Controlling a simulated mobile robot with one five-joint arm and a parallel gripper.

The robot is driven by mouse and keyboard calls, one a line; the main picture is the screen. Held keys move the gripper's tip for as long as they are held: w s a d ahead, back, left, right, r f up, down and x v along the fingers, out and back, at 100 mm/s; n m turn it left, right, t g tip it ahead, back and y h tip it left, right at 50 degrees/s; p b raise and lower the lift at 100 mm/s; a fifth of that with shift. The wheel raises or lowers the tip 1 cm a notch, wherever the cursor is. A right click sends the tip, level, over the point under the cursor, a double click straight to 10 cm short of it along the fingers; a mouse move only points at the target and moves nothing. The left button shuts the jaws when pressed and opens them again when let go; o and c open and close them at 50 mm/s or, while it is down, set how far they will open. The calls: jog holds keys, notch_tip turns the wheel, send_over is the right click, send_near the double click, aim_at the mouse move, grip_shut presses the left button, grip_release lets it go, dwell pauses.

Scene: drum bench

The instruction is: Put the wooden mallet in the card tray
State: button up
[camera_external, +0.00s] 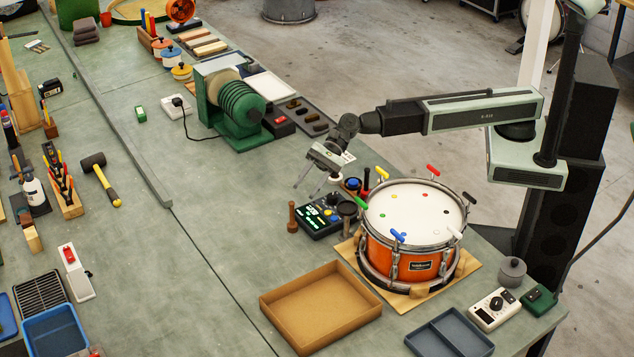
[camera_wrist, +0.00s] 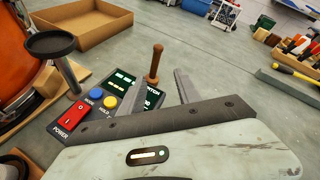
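The wooden mallet (camera_external: 292,217), a small brown turned piece, stands upright on the green bench beside the black control box. In the wrist view the mallet (camera_wrist: 155,62) shows beyond and between my fingertips, not touching them as far as I can see. My gripper (camera_external: 306,189) is open and empty, pointing down above the bench, a little behind the mallet in the external view. Its two fingers also show in the wrist view (camera_wrist: 159,84). The card tray (camera_external: 287,318), a shallow brown box, lies empty in front of the drum; it shows at the upper left in the wrist view (camera_wrist: 95,42).
The black control box (camera_external: 322,221) with lit displays sits right of the mallet. An orange snare drum (camera_external: 412,240) on a board stands right of it. A blue-grey divided tray (camera_external: 449,335) lies front right. A black-headed hammer (camera_external: 101,178) lies far left. Bench left of the mallet is clear.

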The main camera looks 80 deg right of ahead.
aim_at(292, 223)
jog(key=m, duration=0.2)
jog(key=a+m, duration=0.1)
jog(key=m, duration=0.1)
jog(key=shift+w+f, duration=0.15)
jog(key=shift+f, duration=0.05)
jog(key=shift+s+a+f+m+g+b, duration=0.15)
jog(key=shift+s+a+m+b, duration=0.1)
jog(key=shift+a, duration=0.15)
jog(key=shift+s+a+f+m+g+b, duration=0.15)
jog(key=shift+a+m+b, duration=0.1)
jog(key=shift+a, duration=0.15)
jog(key=b+x, duration=0.1)
jog(key=x, duration=0.1)
jog(key=b+x, duration=0.1)
jog(key=x, duration=0.2)
jog(key=b+x, duration=0.1)
jog(key=x, duration=0.1)
jog(key=shift+w+a+f, duration=0.15)
jog(key=shift+w+a, duration=0.05)
jog(key=shift+w, duration=0.3)
grip_shut()
